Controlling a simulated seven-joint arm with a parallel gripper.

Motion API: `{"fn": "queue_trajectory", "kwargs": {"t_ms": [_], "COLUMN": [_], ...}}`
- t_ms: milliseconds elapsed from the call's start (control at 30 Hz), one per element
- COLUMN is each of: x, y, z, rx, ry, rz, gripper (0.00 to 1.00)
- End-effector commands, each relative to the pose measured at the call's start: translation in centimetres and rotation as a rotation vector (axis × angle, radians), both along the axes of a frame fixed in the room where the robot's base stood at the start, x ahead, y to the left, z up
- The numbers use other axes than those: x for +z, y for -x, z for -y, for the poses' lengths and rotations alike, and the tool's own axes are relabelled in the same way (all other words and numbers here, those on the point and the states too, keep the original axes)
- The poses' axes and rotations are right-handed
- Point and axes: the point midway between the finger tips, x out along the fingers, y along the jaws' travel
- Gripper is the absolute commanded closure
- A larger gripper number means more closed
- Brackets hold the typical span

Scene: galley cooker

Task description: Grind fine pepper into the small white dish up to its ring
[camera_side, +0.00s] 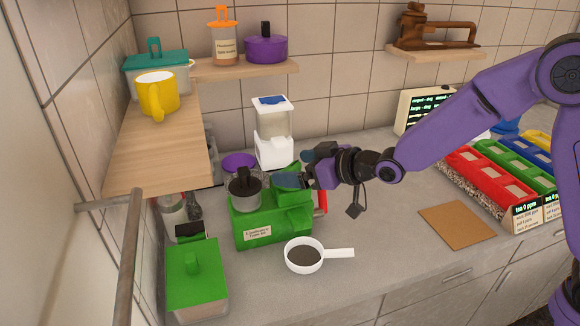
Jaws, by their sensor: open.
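A small white dish (289,258) with a straight handle to the right stands on the counter, with dark grey contents inside. I cannot make out a ring in it. Behind it to the left stands a green machine (295,222) with a label too small to read and a dark lidded pot-like part (245,192) on top. My gripper (303,180) is open at the machine's upper right, beside its round green top part (287,181). Whether the fingers touch it I cannot tell. Nothing shows held in the fingers.
A white appliance (273,152) and a purple bowl (238,162) stand behind the machine. A brown board (456,225) and coloured bins (485,179) are right.

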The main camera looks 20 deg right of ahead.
Motion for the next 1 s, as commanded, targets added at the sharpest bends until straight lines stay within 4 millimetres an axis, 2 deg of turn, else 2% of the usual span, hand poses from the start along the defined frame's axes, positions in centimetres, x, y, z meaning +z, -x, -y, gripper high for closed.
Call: {"fn": "queue_trajectory", "kwargs": {"t_ms": [200, 567, 600, 733, 767, 1000], "x": [-0.8, -0.9, -0.9, -0.9, -0.9, -0.9], "y": [-1.5, -1.8, -1.8, -1.8, -1.8, -1.8], "z": [-1.1, -1.4, -1.4, -1.4, -1.4, -1.4], "rx": [-0.001, 0.000, 0.000, 0.000, 0.000, -0.008], "ry": [0.001, 0.000, 0.000, 0.000, 0.000, 0.000], "rz": [-0.001, 0.000, 0.000, 0.000, 0.000, 0.000], "gripper": [0.04, 0.04, 0.07, 0.50, 0.56, 0.56]}}
